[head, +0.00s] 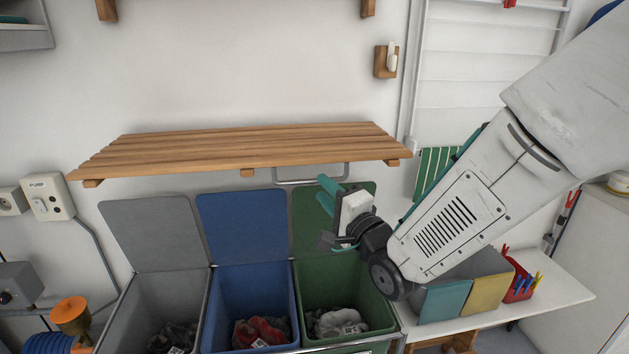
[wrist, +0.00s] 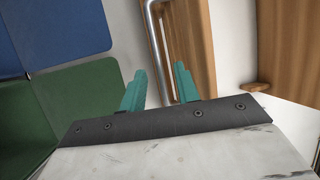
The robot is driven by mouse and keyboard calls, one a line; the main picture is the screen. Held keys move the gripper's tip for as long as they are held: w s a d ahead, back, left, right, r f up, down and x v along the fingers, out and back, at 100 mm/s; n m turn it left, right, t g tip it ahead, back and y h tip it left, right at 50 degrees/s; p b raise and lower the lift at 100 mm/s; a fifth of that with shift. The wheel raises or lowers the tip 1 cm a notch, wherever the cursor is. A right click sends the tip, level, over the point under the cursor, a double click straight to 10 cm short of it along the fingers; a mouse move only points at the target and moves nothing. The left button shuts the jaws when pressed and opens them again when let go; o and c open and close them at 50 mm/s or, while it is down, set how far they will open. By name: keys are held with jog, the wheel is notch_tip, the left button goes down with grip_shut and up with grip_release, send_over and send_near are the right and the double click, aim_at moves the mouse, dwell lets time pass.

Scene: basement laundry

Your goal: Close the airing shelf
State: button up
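The airing shelf (head: 240,147) is a slatted wooden board standing out from the wall, roughly level, in the head view. A grey metal bar (head: 312,181) shows just below its front edge; how it is fixed is unclear. In the wrist view the shelf's wood (wrist: 190,40) and the bar (wrist: 153,35) lie beyond the fingers. My gripper (head: 332,212) is below the shelf's right part, close to the bar. Its two teal fingers (wrist: 160,80) are apart, with the bar's line running into the gap between them. Whether they touch the bar, I cannot tell.
Grey (head: 155,305), blue (head: 250,295) and green (head: 345,290) bins with raised lids hold laundry below the shelf. A white bench (head: 560,295) with folders and a red peg basket (head: 520,285) stands right. A wooden wall hook (head: 386,62) is above right.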

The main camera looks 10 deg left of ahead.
aim_at(314, 180)
jog(key=x, duration=0.5)
jog(key=shift+d, duration=0.1)
jog(key=shift+c, duration=0.3)
grip_shut()
